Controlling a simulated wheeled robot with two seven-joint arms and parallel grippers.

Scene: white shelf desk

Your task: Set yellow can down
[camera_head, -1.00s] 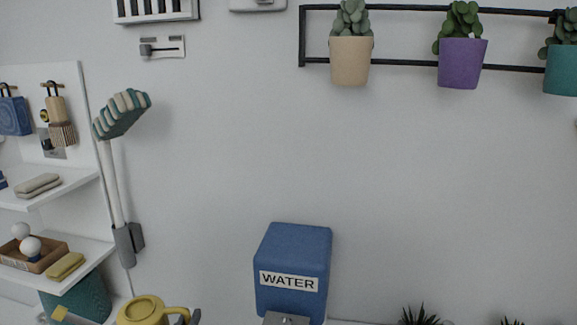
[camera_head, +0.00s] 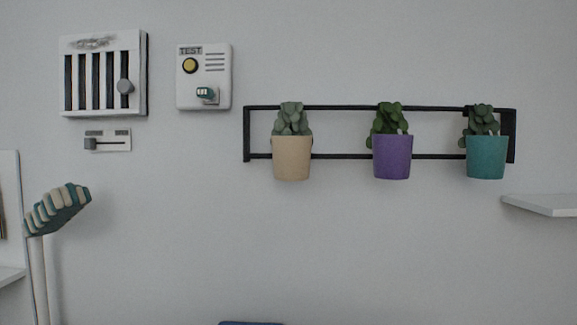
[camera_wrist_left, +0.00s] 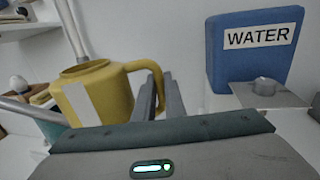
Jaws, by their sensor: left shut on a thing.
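The yellow can (camera_wrist_left: 108,95) is a watering can with a pale stripe, a spout toward the left and a handle curving right. In the left wrist view my left gripper (camera_wrist_left: 164,90) is shut on its handle, and the can hangs slightly tilted left of the fingers. Where the fingers meet the handle is partly hidden. The can's underside is hidden behind the wrist body. The head view shows neither the can nor either gripper.
A blue WATER tank (camera_wrist_left: 252,55) with a grey tap plate (camera_wrist_left: 262,96) stands close to the right of my fingers. White shelves (camera_wrist_left: 25,30) are at the left. Potted plants (camera_head: 392,155) hang on a wall rack, and a white shelf (camera_head: 545,205) juts out at right.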

